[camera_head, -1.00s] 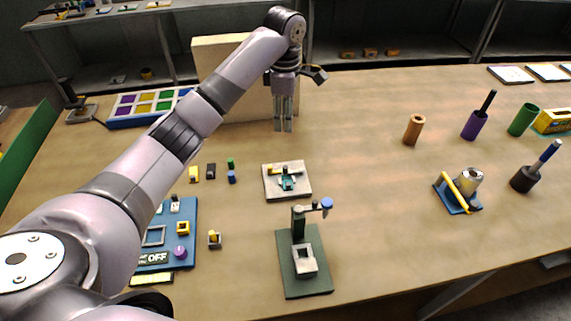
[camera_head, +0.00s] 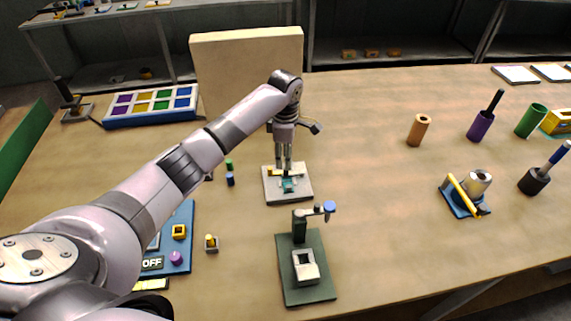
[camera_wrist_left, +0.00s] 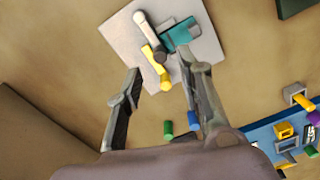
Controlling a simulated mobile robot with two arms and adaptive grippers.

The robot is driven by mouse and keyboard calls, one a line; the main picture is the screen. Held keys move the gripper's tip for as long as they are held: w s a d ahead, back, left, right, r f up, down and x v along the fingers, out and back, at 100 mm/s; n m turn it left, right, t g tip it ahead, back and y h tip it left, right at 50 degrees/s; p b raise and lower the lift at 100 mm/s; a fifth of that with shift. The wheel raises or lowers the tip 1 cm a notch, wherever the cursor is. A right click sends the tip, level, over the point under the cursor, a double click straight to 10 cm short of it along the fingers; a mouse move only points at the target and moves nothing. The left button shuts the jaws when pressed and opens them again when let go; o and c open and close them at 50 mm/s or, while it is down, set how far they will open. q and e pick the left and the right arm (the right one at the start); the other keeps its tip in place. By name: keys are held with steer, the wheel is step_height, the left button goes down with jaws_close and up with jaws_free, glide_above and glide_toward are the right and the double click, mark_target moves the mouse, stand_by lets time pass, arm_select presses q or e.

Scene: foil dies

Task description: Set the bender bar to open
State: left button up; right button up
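A pale square plate (camera_head: 302,195) lies mid-table. It carries a teal block (camera_head: 288,186) and a yellow bar (camera_head: 274,171). In the wrist view the plate (camera_wrist_left: 207,45) shows the yellow bar (camera_wrist_left: 155,66) slanting beside the teal block (camera_wrist_left: 178,35), with a grey-white rod (camera_wrist_left: 146,28) at its far end. I take the yellow bar as the bender bar, but cannot be sure. My left gripper (camera_head: 284,166) points down just above the plate's back part. Its fingers (camera_wrist_left: 161,72) are apart and empty, on either side of the bar's near end in the wrist view. My right gripper is not in view.
A dark green base (camera_head: 305,290) with a post and blue-knobbed lever stands in front of the plate. Small blue and green cylinders (camera_head: 230,179) stand left of it. A blue board (camera_head: 183,215) is at left. A beige panel (camera_head: 245,60) stands behind.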

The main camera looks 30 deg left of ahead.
mark_target(293, 172)
arm_select(q)
steer(key=shift+f, duration=2.3)
jaws_close()
